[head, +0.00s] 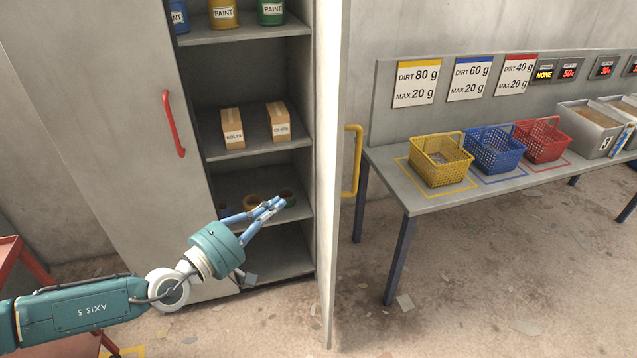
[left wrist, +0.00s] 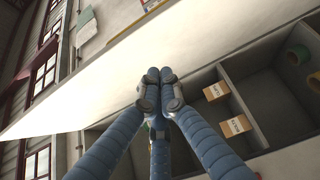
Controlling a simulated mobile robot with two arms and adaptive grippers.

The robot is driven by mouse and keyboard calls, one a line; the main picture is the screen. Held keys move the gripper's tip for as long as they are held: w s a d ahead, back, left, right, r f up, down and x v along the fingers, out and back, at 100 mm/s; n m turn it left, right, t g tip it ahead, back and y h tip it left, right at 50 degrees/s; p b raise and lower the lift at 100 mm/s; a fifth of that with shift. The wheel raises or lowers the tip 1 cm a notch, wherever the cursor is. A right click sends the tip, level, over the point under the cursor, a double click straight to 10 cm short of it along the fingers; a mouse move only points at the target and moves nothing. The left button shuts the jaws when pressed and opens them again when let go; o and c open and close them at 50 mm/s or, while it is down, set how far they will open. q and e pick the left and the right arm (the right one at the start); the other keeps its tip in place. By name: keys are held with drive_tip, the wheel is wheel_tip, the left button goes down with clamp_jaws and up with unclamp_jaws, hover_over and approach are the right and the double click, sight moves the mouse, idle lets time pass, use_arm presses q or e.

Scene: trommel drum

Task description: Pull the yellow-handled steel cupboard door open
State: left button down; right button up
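The steel cupboard door with the yellow handle (head: 331,200) stands swung open, seen nearly edge-on in the head view. Its yellow handle (head: 353,160) is on the right, outer side. My left gripper (head: 277,204) is in front of the open cupboard bay, left of the door's inner face and apart from the handle. Its blue fingers are together with nothing visible between them. In the left wrist view the fingertips (left wrist: 160,76) meet in front of the pale door panel (left wrist: 100,85); I cannot tell whether they touch it. My right gripper is out of view.
The other cupboard door (head: 110,110), with a red handle (head: 173,124), is shut. Shelves hold paint cans, two cardboard boxes (head: 278,121) and tape rolls. Right of the open door stands a table (head: 408,198) with yellow, blue and red baskets. Debris lies on the floor.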

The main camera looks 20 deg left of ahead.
use_arm(q)
drive_tip(key=p, duration=0.2)
approach(332, 175)
drive_tip(key=w+a, duration=0.2)
drive_tip(key=w, duration=0.2)
drive_tip(key=d+p, duration=0.1)
drive_tip(key=w+d+p, duration=0.1)
drive_tip(key=d, duration=0.1)
drive_tip(key=shift+d+f+p, duration=0.15)
drive_tip(key=shift+d+p, duration=0.15)
drive_tip(key=shift+d, duration=0.05)
drive_tip(key=shift+f, duration=0.1)
drive_tip(key=shift+w, duration=0.1)
